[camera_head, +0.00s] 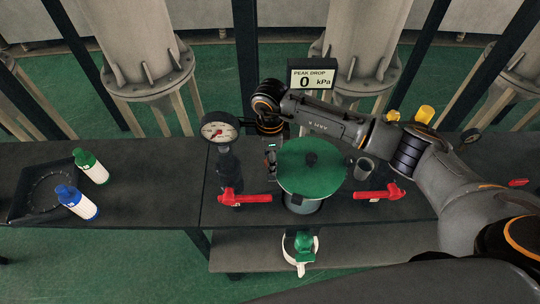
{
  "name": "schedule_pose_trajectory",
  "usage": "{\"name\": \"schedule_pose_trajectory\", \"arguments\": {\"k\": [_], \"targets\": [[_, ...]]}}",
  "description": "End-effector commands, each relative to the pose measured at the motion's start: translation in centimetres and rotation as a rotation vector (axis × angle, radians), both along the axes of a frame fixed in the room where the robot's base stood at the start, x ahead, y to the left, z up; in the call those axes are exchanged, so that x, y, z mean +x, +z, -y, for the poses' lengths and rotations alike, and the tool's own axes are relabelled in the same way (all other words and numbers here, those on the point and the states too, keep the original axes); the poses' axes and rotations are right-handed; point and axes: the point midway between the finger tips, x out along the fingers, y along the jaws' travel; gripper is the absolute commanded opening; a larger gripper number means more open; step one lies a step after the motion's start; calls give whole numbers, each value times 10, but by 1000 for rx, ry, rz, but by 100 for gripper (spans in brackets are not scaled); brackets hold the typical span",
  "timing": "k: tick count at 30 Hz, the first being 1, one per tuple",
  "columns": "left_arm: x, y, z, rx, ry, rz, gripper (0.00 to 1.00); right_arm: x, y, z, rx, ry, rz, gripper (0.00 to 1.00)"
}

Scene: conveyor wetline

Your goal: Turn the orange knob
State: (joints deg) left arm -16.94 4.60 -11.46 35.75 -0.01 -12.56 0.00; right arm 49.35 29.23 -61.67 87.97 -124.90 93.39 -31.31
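An orange-yellow knob-like part (425,114) shows behind my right arm, right of centre, and a smaller yellow part (393,115) is just left of it. I cannot tell which of them is the task's orange knob; their lower parts are hidden by my arm. My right arm reaches in from the right across the table, with its wrist bent down left of the green round lid. My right gripper (271,160) points down beside the lid, well left of the yellow parts. Its fingers are too small and dark to tell whether they are open. My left gripper is not in view.
The green lid (300,175) tops a grey pot. Red handles (245,198) (380,193) flank it. A dial gauge (219,129) and a "0 kPa" display (312,78) stand behind. Green (92,167) and blue (78,203) bottles are by a black tray (35,212) at left.

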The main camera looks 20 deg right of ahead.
Motion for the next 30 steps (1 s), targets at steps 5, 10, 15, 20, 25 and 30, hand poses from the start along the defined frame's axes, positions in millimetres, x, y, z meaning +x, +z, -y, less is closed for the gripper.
{"name": "schedule_pose_trajectory", "arguments": {"k": [5,10,15,20,25,30], "targets": [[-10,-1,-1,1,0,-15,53,0,0,0,0,0,0,46],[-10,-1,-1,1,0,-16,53,0,0,0,0,0,0,11],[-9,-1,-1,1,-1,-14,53,0,0,0,0,-1,-1,0],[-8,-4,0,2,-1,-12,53,0,-1,0,-1,-22,0,0],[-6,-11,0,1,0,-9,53,0,-2,0,-2,-88,0,0],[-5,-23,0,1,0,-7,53,0,-3,0,-1,-208,1,0]]}}
